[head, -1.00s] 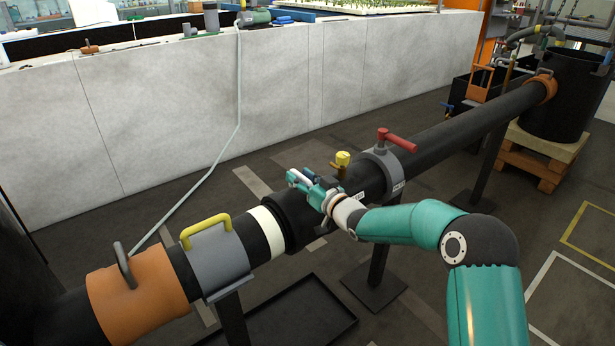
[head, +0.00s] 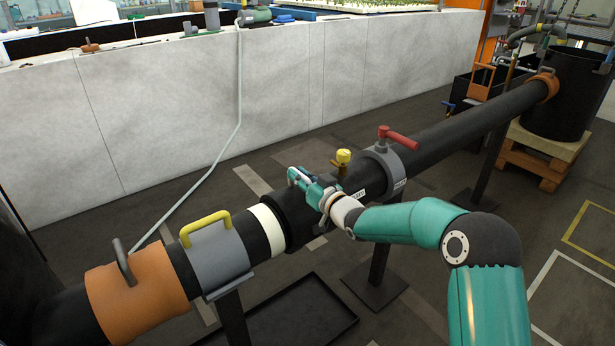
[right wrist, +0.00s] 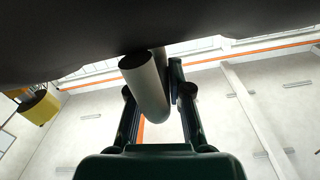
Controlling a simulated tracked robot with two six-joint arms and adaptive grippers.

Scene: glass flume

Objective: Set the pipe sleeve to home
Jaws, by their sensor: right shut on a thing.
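The black pipe (head: 462,122) runs from lower left to upper right. A wider black sleeve (head: 292,212) sits around it, just right of a white band (head: 267,229). My right gripper (head: 303,180) is at the sleeve's upper side, shut on a pale, rounded handle. In the right wrist view this handle (right wrist: 147,88) stands between the two fingers, below a large dark curved surface. How the handle joins the sleeve is hidden. My left gripper is not in view.
A grey collar with a red handle (head: 398,138) and a yellow knob (head: 343,156) lie right of the gripper. A grey clamp with a yellow handle (head: 207,228) and an orange collar (head: 138,291) lie left. A black tray (head: 300,318) is on the floor below.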

